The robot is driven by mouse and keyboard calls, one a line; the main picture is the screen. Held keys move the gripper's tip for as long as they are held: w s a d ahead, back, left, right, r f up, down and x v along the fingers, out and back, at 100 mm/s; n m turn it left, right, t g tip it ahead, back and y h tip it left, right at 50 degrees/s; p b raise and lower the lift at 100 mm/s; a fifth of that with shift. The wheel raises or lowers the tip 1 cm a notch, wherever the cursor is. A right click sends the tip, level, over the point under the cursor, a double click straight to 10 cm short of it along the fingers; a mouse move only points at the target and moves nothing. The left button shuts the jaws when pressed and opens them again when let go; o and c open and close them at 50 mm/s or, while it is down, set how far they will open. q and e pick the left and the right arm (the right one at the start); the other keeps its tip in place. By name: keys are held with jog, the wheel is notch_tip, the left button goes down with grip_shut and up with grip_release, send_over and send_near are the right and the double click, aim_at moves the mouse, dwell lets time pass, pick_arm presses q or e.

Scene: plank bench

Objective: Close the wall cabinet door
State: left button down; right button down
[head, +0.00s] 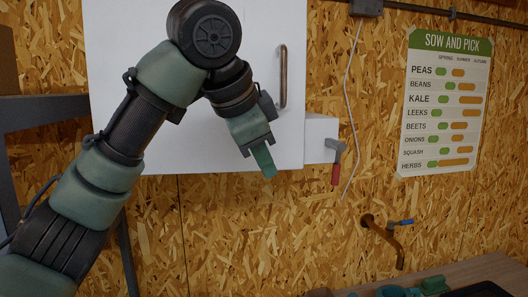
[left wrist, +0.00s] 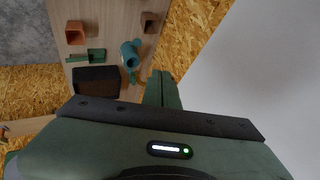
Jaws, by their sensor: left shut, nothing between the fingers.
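The white wall cabinet door (head: 190,110) fills the upper left of the head view, with a brown upright bar handle (head: 283,77) near its right edge. My left gripper (head: 266,168) is shut and empty, in front of the door's lower right part, below the handle. In the left wrist view its fingers (left wrist: 163,89) lie close together beside a broad pale surface (left wrist: 260,90), likely the door. Whether they touch is unclear. My right gripper is not in view.
A red-handled tap or lever (head: 336,163) sits beside the cabinet. A brown pipe tap with a blue handle (head: 385,238) juts from the chipboard wall. A bench (head: 490,270) with pots, a green watering can (left wrist: 130,53) and a dark tray (left wrist: 97,81) stands below.

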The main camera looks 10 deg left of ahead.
pick_arm(q)
jog(key=shift+w+a+f+p, duration=0.1)
jog(key=shift+w+a+p, duration=0.3)
jog(key=shift+w, duration=0.75)
jog(key=shift+w+a+f+p, duration=0.15)
jog(key=shift+w+p, duration=0.35)
jog(key=shift+w, duration=0.7)
jog(key=shift+w+a+r+p, duration=0.1)
jog(key=shift+w+a+p, duration=0.3)
jog(key=shift+w, duration=0.75)
jog(key=shift+s+d, duration=0.1)
jog(key=shift+d, duration=0.05)
